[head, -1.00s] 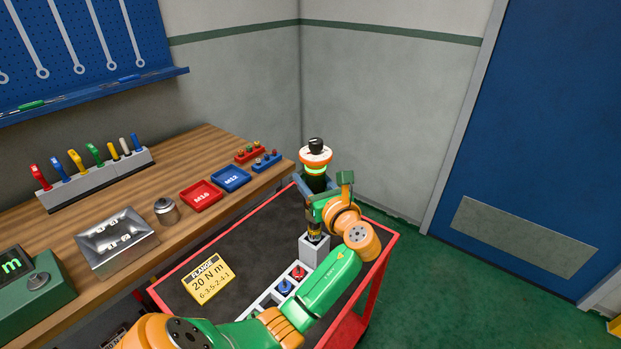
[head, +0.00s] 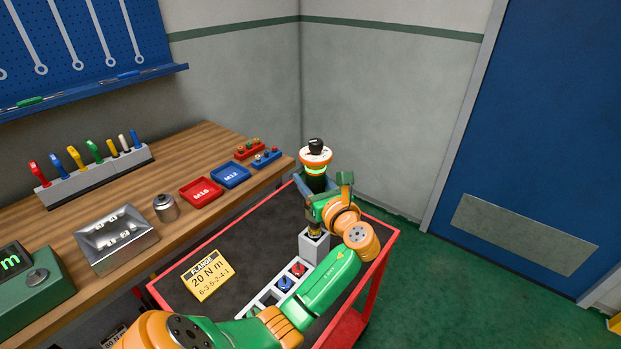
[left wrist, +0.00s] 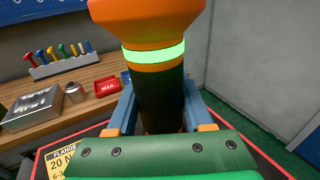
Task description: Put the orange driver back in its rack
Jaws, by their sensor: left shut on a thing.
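The orange driver (head: 316,158) stands upright, with an orange head, black cap, glowing green ring and dark body. My left gripper (head: 317,190) is shut on its dark body. In the left wrist view the driver (left wrist: 158,95) fills the middle between the blue fingers of my left gripper (left wrist: 160,112). The grey square rack (head: 314,250) stands on the cart directly below the driver. The driver's lower end is at the rack's top opening; how deep it sits inside cannot be told. My right gripper is not in view.
The red-rimmed cart (head: 235,243) carries a yellow torque card (head: 207,275) and a pale holder with red and blue sockets (head: 286,282). The wooden bench (head: 130,205) on the left holds red and blue trays, a metal box and a tool rack. Walls stand close behind the cart.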

